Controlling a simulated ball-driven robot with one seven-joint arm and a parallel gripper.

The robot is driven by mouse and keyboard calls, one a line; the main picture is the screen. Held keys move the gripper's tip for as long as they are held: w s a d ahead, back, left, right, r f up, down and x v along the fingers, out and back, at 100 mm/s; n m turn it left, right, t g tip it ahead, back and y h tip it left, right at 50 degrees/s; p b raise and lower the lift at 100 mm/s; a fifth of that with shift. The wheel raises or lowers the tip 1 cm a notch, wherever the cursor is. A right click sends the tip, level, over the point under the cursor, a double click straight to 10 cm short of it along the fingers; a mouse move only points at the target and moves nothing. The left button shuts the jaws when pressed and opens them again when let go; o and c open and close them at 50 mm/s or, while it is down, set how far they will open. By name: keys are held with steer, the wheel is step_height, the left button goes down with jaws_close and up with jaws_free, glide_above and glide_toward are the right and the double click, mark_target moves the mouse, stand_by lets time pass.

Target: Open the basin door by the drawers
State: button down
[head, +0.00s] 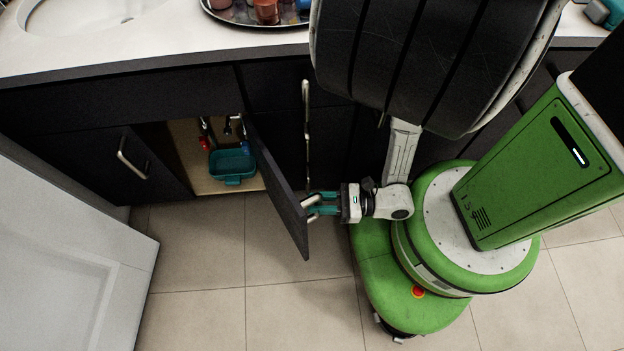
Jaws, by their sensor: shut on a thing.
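The basin door (277,188) is a dark panel in the lower middle of the head view. It stands swung well out from the cabinet, hinged on its right side next to the drawers (283,88). My gripper (314,207), with teal fingers, is at the door's outer face near its free edge. It is shut on the door's pale handle (311,202), which is partly hidden by the fingers. The cabinet opening (180,150) shows to the left of the door.
Inside the cabinet are a teal basket (233,163) and pipes with red and blue valves. Another dark door with a handle (132,166) is shut at the left. A white fixture (60,250) stands at lower left. The tiled floor (220,260) before the opening is clear.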

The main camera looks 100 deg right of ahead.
steer(key=shift+s+d, duration=0.65)
steer(key=shift+s, duration=0.25)
steer(key=c, duration=1)
jaws_free()
steer(key=shift+c, duration=0.2)
steer(key=shift+a, duration=0.1)
